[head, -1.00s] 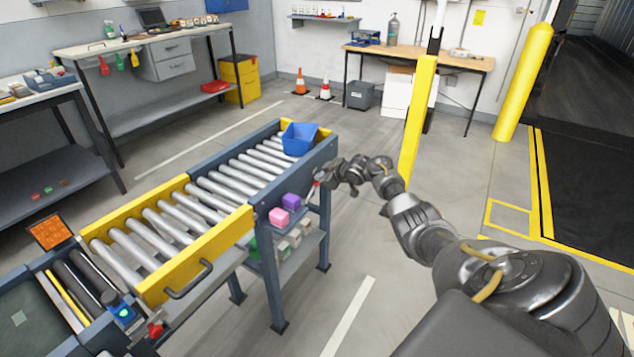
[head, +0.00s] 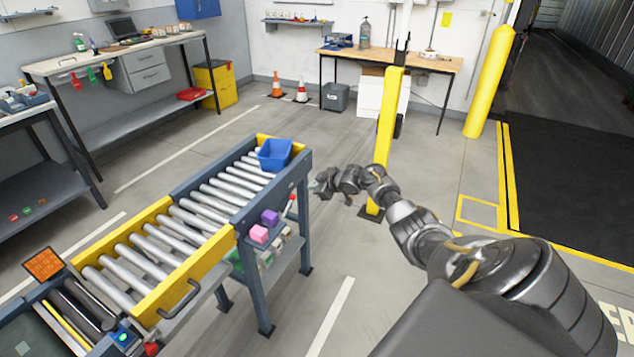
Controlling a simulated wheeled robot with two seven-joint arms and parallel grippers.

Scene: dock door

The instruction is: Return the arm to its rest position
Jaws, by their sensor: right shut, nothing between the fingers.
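My right arm reaches in from the lower right. Its gripper (head: 322,184) is shut and empty, over the floor just right of the roller conveyor's far end. The roller conveyor (head: 183,240) has grey rollers and yellow side plates. A blue bin (head: 274,155) sits on its far end. A small gap shows between my right gripper and the conveyor frame. My left gripper is not in view.
A yellow post (head: 387,130) stands behind my right arm. Workbenches line the walls.

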